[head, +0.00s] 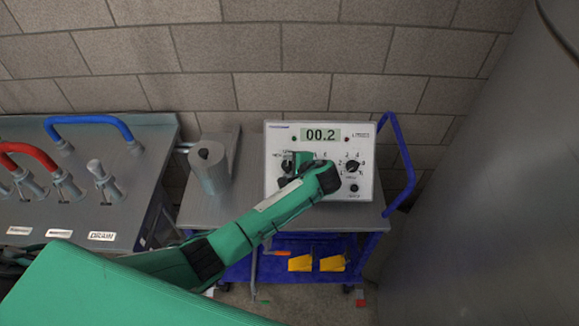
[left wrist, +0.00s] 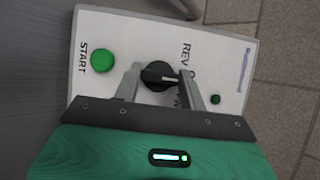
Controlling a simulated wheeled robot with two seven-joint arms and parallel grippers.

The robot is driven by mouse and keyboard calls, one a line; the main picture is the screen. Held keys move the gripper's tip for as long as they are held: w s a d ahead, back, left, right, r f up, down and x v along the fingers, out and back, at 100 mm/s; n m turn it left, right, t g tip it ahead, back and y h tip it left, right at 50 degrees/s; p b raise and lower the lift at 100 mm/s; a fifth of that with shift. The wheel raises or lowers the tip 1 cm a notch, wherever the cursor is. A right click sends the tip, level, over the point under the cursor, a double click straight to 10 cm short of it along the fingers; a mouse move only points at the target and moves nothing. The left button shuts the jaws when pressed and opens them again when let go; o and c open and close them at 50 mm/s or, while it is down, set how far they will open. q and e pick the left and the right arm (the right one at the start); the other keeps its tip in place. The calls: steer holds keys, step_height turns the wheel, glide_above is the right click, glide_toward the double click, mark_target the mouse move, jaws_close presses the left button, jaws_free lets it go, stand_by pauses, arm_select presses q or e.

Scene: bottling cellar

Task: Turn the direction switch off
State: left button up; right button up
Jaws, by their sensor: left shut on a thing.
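The direction switch is a black round knob (left wrist: 158,76) with a pale pointer line, on a white control box (head: 345,130). In the left wrist view the pointer points to the right, roughly at the "O" mark beside "REV"; the third label is mostly hidden by a finger. My left gripper (left wrist: 160,84) has its two fingers on either side of the knob and is shut on it. In the head view my left gripper (head: 288,168) covers much of the switch. A green START button (left wrist: 103,62) shows on the box. My right gripper is in neither view.
The box reads "00.2" and has a second black knob (head: 352,166). It stands on a blue-framed cart (head: 395,212), with a grey cylinder (head: 210,168) to its left. A metal bench (head: 125,165) with red and blue handles is further left. A brick wall is behind.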

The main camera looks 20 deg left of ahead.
arm_select(q)
steer(key=shift+f, duration=0.1)
steer(key=o, duration=1)
steer(key=shift+d, duration=0.1)
steer(key=shift+b+v, duration=1.75)
steer(key=shift+v, duration=5.15)
